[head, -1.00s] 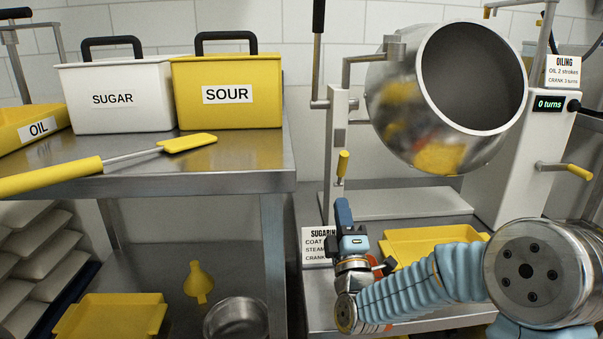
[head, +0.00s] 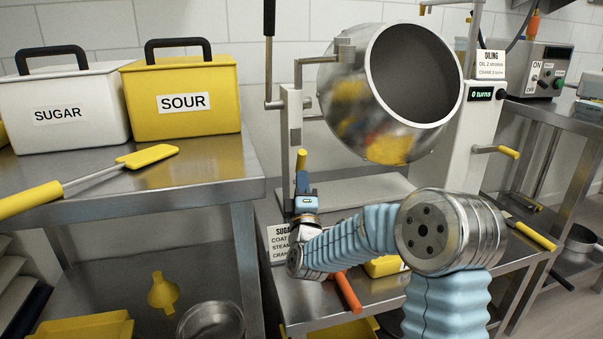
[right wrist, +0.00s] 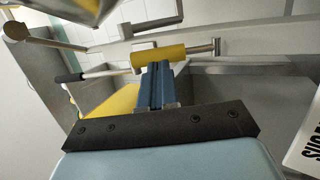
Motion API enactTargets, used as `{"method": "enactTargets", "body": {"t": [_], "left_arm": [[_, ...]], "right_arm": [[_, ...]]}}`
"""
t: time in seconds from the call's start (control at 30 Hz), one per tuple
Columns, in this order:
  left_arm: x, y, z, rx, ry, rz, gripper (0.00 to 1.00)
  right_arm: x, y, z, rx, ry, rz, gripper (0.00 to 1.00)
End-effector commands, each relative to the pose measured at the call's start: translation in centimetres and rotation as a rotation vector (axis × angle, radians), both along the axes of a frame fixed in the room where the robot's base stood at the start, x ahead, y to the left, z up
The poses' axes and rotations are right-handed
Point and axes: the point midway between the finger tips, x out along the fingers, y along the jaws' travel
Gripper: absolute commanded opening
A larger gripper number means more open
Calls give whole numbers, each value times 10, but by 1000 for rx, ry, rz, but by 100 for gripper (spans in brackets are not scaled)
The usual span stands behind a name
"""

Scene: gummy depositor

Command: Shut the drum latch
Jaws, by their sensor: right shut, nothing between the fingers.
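The steel drum (head: 390,95) hangs tilted on its stand, its open mouth facing front right. The drum latch appears to be the small lever with a yellow handle (head: 301,159) on the left post of the stand. The handle also shows in the right wrist view (right wrist: 160,55), lying across just beyond my fingertips. My right gripper (head: 303,184) is shut and empty, pointing up just below the handle. In the right wrist view its blue fingers (right wrist: 157,72) reach the handle's near edge; I cannot tell whether they touch it. My left gripper is not in view.
A crank with a yellow grip (head: 508,152) sticks out right of the drum. A sign (head: 279,242) stands left of my right wrist. A shelf with the white SUGAR bin (head: 62,100) and yellow SOUR bin (head: 185,100) fills the left. An orange-handled tool (head: 348,291) lies below my forearm.

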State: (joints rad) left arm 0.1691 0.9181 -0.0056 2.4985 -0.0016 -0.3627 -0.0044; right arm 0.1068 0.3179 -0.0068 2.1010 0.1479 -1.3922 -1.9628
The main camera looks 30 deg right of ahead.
Motion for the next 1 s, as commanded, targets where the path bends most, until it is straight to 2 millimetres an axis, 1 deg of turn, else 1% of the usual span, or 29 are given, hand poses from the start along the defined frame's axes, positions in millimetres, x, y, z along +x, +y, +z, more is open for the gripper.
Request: {"method": "enactTargets", "body": {"t": [0.1, 0.2, 0.57, 0.63, 0.73, 0.83, 1.0], "left_arm": [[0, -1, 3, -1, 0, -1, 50], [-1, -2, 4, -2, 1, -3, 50], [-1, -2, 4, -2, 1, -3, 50], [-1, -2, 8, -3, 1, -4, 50], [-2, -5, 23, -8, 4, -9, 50], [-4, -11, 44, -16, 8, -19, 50], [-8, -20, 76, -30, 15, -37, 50]], "right_arm": [[10, -5, 6, 0, 0, 0, 0], [15, -8, 8, 0, -1, -1, 0], [16, -8, 8, 0, 0, 0, 0], [17, -8, 11, 2, 10, 1, 0], [20, -8, 21, 12, 55, 2, 0], [25, -9, 31, 33, 135, 2, 0], [33, -11, 36, 61, 257, 1, 0]]}}
